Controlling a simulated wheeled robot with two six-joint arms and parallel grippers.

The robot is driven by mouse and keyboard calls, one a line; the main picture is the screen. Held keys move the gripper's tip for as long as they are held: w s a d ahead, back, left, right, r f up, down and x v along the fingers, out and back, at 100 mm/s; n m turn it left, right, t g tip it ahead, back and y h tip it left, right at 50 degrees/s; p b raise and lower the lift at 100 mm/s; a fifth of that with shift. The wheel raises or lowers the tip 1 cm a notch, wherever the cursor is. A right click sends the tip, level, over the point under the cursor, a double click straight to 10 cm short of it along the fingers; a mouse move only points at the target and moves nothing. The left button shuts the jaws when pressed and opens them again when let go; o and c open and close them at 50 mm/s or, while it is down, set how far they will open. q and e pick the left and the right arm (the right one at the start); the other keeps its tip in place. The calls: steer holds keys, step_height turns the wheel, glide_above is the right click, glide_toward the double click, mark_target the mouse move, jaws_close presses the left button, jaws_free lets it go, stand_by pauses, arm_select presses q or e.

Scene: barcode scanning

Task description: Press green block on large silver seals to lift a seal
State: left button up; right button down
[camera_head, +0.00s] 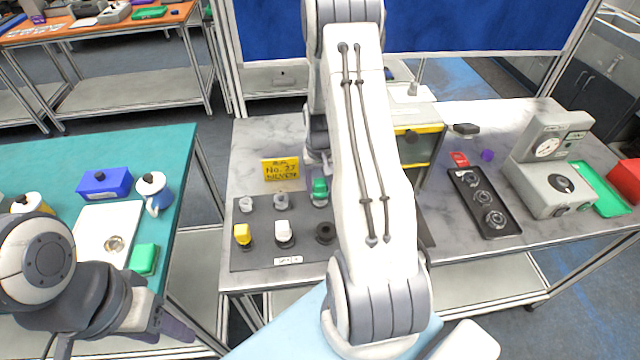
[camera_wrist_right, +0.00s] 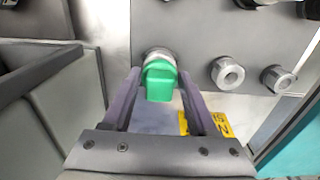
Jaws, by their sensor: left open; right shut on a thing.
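My right gripper (camera_wrist_right: 160,76) is shut on the green block (camera_wrist_right: 162,84). The block's far end meets a silver ring-shaped seal (camera_wrist_right: 157,54) on the grey board; whether it presses firmly cannot be told. In the head view the green block (camera_head: 320,186) is over the board's back right seal, partly behind my right arm, which hides most of that gripper. Two other silver seals (camera_head: 246,204) (camera_head: 280,198) stand in the same row; they also show in the right wrist view (camera_wrist_right: 227,73) (camera_wrist_right: 278,78). My left gripper (camera_head: 168,325) is open and empty, low at the left.
The grey board (camera_head: 262,257) also bears a yellow block (camera_head: 242,232), a white block (camera_head: 282,229) and a black ring (camera_head: 325,233). A yellow sign (camera_head: 280,169) lies behind. A black tray with round parts (camera_head: 459,193) and a grey device (camera_head: 545,180) are at right.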

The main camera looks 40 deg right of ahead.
mark_target(320, 183)
steer(key=shift+f+b, duration=0.4)
steer(key=shift+f, duration=0.2)
stand_by(0.4)
steer(key=shift+s+f, duration=0.1)
steer(key=shift+f, duration=0.1)
stand_by(1.2)
steer(key=shift+r, duration=0.1)
steer(key=shift+r+p, duration=2.75)
steer(key=shift+r, duration=0.75)
